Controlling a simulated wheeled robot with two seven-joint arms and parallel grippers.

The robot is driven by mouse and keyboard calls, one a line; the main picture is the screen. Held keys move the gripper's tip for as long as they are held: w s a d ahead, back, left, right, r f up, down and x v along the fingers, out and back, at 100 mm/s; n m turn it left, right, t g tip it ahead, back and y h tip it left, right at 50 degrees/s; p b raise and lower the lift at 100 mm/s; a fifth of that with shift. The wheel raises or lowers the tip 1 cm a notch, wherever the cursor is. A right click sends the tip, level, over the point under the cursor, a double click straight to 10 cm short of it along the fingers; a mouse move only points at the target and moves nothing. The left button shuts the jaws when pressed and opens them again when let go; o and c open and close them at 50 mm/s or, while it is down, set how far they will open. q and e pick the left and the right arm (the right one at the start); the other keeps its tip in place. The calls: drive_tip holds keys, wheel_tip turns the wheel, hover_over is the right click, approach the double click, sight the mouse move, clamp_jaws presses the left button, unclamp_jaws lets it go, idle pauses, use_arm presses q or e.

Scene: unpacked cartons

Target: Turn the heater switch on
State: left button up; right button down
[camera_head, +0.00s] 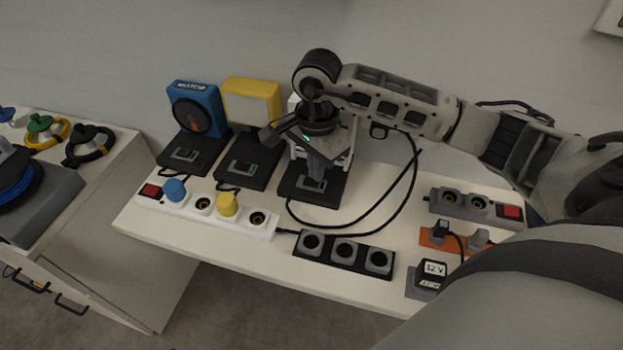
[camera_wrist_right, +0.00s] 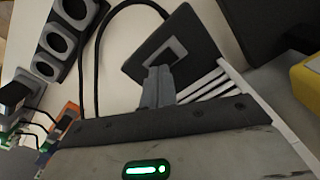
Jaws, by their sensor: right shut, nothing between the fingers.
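The heater is the white slatted device (camera_head: 294,103) at the back of the table, mostly hidden behind my right arm. Its white slats (camera_wrist_right: 208,82) also show in the right wrist view. Its black base (camera_head: 300,192) carries a grey switch plate (camera_head: 308,184); in the right wrist view the plate (camera_wrist_right: 166,52) lies just beyond the fingertips. My right gripper (camera_head: 317,177) points down over this base, shut and empty. The fingertips (camera_wrist_right: 158,72) cover part of the plate. I cannot tell whether they touch the switch or which way it is set. My left gripper is not in view.
A blue device (camera_head: 196,103) and a yellow-framed panel (camera_head: 252,104) stand left of the heater. In front lie a white power strip (camera_head: 240,232) with blue and yellow plugs and a black socket strip (camera_head: 345,254). A black cable (camera_head: 385,205) loops right of the heater base.

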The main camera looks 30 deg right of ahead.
drive_tip(key=shift+f+b, duration=0.9)
drive_tip(key=shift+f, duration=0.1)
drive_tip(key=shift+r, duration=0.15)
drive_tip(key=shift+r+p, duration=0.55)
drive_tip(key=shift+r, duration=0.05)
drive_tip(key=shift+r+p, duration=1.65)
drive_tip(key=shift+r, duration=1.25)
drive_tip(key=shift+s+f, duration=0.1)
